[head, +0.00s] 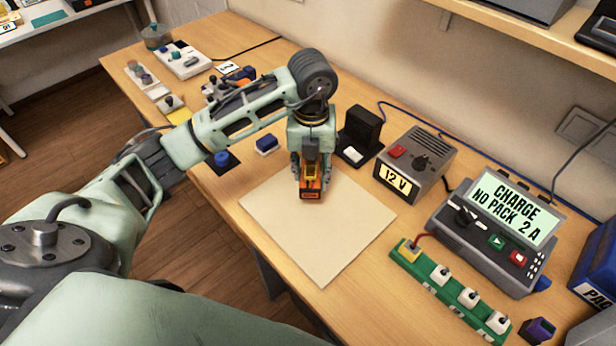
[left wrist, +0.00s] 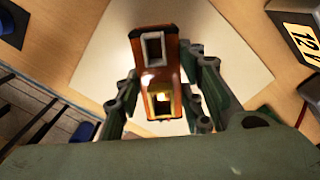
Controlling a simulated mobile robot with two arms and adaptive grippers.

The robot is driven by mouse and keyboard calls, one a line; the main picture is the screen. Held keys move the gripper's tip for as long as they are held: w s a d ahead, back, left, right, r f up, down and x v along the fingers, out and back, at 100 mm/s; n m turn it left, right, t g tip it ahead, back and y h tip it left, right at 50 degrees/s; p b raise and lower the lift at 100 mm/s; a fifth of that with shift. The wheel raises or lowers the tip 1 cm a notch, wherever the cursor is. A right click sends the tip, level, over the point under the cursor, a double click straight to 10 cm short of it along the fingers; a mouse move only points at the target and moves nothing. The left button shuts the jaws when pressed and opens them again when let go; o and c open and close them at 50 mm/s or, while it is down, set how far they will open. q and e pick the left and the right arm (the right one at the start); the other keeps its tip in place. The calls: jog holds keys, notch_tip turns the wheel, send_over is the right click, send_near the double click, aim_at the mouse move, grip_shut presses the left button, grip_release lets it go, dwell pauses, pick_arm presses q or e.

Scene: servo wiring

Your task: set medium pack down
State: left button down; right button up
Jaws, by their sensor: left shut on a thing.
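The medium pack (head: 312,190) is an orange block with dark ends and a yellow connector on it. My left gripper (head: 310,172) is shut on it, over the beige mat (head: 345,240) near the mat's back corner. In the left wrist view the pack (left wrist: 157,75) sits between the two green-grey fingers of my left gripper (left wrist: 160,100), with the mat (left wrist: 105,50) behind it. I cannot tell whether the pack touches the mat. My right gripper is not in view.
A grey 12 V supply (head: 418,160) and a black stand (head: 358,135) are behind the mat. The charger (head: 490,235) and a green strip with white blocks (head: 450,290) are to the right. A small blue-topped block (head: 267,144) lies left. The mat's front is clear.

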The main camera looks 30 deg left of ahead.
aim_at(308, 181)
pick_arm(q)
jog(key=shift+a+f, duration=0.3)
jog(key=shift+a, duration=0.1)
notch_tip(308, 181, down, 3)
jog(key=shift+f+p, duration=0.15)
jog(key=shift+p, duration=0.6)
jog(key=shift+w+f, duration=0.1)
jog(key=shift+f, duration=0.15)
jog(key=shift+f, duration=0.2)
jog(key=c, duration=1.2)
grip_release()
